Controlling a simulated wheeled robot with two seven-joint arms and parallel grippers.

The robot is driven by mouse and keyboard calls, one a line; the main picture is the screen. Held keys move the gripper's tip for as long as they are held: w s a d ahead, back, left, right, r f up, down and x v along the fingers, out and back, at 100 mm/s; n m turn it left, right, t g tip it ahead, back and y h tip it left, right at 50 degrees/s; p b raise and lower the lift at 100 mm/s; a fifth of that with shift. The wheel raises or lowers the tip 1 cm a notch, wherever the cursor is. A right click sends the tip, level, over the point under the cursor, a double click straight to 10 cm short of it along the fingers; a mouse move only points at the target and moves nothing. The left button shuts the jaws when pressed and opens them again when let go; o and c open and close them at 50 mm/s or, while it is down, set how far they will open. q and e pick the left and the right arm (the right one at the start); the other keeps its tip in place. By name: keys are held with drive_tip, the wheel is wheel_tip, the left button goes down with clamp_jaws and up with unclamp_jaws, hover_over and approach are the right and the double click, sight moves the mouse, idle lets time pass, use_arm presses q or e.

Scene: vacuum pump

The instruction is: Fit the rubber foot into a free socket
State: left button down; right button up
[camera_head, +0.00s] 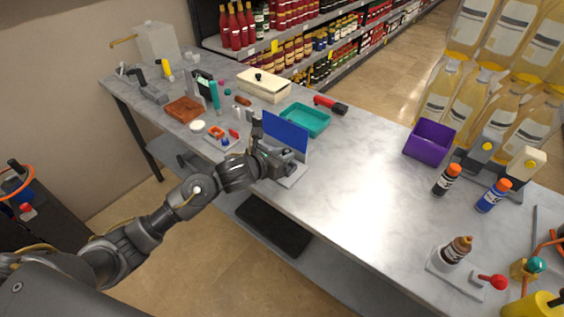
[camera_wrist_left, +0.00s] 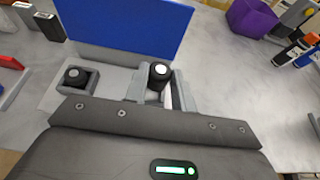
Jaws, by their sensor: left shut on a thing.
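My left gripper (camera_head: 280,162) is at the blue upright panel (camera_head: 287,132) on the table. In the left wrist view its fingers (camera_wrist_left: 156,88) are shut on a black rubber foot (camera_wrist_left: 158,72), a short cylinder with a pale round top. The foot stands upright between the fingers, and its lower end is hidden. I cannot tell whether the held foot is in or above a socket. The right gripper is out of view.
The blue panel (camera_wrist_left: 125,28) stands close behind the fingers. A teal tray (camera_head: 305,119) lies beyond it, and a purple bin (camera_head: 429,142) stands to the right. Small parts crowd the table's left.

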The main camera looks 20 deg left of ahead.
use_arm(q)
drive_tip(key=shift+w+f, duration=0.15)
wheel_tip(320, 180, down, 3)
drive_tip(key=shift+w+a+p, duration=0.1)
drive_tip(key=shift+p, duration=0.5)
drive_tip(key=shift+f, duration=0.15)
drive_tip(key=shift+f+b, duration=0.65)
drive_tip(key=shift+b, duration=0.15)
drive_tip(key=c, duration=1.2)
unclamp_jaws()
drive_tip(key=shift+o, duration=0.2)
drive_tip(key=shift+r, duration=0.1)
